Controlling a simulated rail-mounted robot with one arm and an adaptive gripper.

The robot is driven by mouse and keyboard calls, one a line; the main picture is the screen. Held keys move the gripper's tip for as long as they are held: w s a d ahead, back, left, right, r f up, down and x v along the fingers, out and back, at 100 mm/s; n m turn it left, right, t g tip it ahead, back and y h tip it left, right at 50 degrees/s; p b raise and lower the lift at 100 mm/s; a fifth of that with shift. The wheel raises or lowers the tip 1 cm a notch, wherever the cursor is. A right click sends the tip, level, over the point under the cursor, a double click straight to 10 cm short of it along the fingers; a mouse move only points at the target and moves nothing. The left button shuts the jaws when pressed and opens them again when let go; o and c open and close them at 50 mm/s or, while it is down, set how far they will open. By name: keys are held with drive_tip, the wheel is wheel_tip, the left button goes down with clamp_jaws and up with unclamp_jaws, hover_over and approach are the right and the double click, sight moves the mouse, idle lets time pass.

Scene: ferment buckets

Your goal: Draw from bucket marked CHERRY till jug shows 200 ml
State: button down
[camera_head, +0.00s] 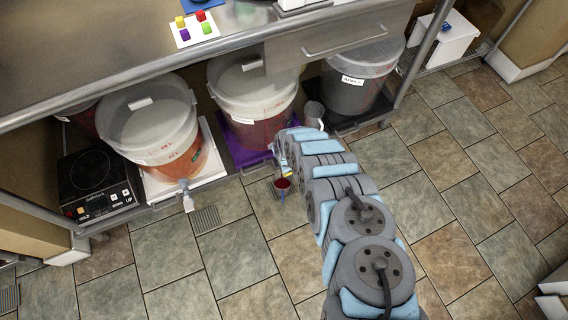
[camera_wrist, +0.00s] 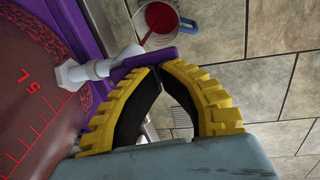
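The middle bucket (camera_head: 250,100) holds dark red liquid and stands on a purple mat; its label is too small to read. In the wrist view its red-scaled wall (camera_wrist: 35,100) fills the left side. Its white tap (camera_wrist: 90,71) has a purple lever (camera_wrist: 122,68). My gripper (camera_wrist: 160,66) has its yellow fingertips together against the lever; I see no clear grip around it. It also shows beside the bucket's front in the head view (camera_head: 283,162). The jug (camera_head: 282,184) sits below the tap with red liquid inside. The jug (camera_wrist: 166,20) shows in the wrist view; its scale is unreadable.
An orange-red bucket (camera_head: 155,125) stands left on a white mat, beside a black hot plate (camera_head: 97,184). A bucket labelled APPLE (camera_head: 355,80) stands right. The counter (camera_head: 110,50) overhangs all the buckets. The tiled floor in front is mostly clear.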

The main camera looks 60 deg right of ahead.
idle(0.3)
drive_tip(key=shift+r+p, duration=0.7)
drive_tip(key=shift+r, duration=0.2)
wheel_tip(320, 180, up, 10)
drive_tip(key=w+p, duration=0.1)
drive_tip(key=p, duration=0.5)
drive_tip(key=shift+d+f+p, duration=0.2)
drive_tip(key=shift+d+p, duration=0.1)
drive_tip(key=shift+d, duration=0.05)
drive_tip(key=shift+w, duration=0.15)
